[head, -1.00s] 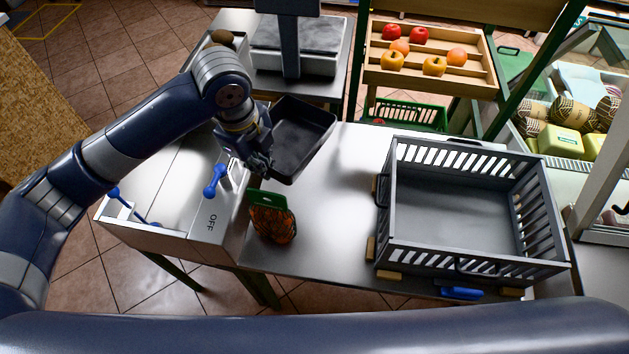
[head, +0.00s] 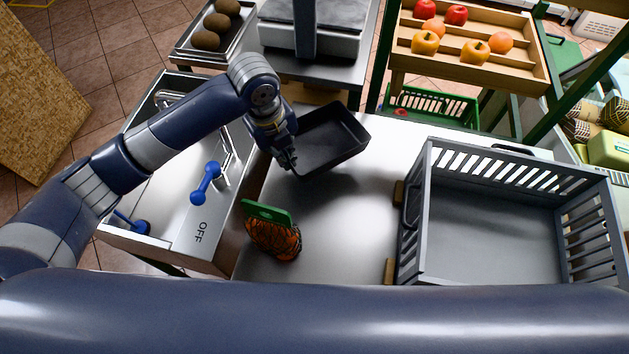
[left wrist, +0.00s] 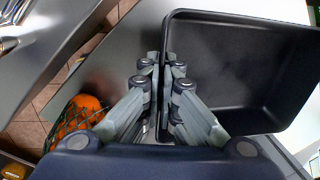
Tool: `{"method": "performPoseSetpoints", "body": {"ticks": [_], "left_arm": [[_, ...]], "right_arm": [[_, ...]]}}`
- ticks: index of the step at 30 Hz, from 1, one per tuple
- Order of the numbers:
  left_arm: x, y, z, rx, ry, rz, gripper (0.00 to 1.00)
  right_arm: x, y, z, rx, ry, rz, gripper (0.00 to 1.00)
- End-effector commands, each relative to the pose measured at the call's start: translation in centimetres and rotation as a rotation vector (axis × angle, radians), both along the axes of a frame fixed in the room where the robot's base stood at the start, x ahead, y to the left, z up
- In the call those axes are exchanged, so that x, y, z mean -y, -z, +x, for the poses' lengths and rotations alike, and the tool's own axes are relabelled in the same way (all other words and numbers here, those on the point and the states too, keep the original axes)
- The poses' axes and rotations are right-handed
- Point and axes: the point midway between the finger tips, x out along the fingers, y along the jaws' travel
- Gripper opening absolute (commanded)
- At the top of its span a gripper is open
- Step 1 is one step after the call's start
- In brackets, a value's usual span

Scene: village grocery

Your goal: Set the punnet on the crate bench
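The punnet, a black open rectangular tray (head: 330,138), shows at the back left of the crate bench. The crate bench (head: 340,222) is the steel-topped table under the grey crate. My left gripper (head: 288,163) is at the punnet's near left wall; in the left wrist view its fingers (left wrist: 166,68) are closed on that wall (left wrist: 168,40). The punnet is empty and looks slightly tilted. I cannot tell whether its underside touches the bench. My right gripper is out of view.
A slatted grey crate (head: 500,225) fills the bench's right side. A net bag of oranges (head: 272,238) with a green top stands at its left edge. A steel sink unit (head: 185,215) adjoins on the left. A scale (head: 315,40) stands behind. Mid-bench is clear.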

Motion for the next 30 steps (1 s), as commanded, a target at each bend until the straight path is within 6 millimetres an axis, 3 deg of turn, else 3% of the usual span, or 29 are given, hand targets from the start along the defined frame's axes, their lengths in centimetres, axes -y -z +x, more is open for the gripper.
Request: {"method": "performPoseSetpoints", "body": {"ticks": [6,14,18,30], "left_arm": [[0.0,4.0,-0.2,-0.004,-0.001,0.001,0.0],[0.0,6.3,-0.1,-0.003,-0.001,0.0,0.0],[-0.1,8.3,-0.2,-0.004,-0.001,0.002,0.0],[0.0,9.3,-0.1,-0.001,0.0,0.001,0.0]], "right_arm": [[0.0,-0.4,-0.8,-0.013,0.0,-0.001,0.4],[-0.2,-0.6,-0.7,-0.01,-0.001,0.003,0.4],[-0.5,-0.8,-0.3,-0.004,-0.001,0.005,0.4],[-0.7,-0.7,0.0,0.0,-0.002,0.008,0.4]]}}
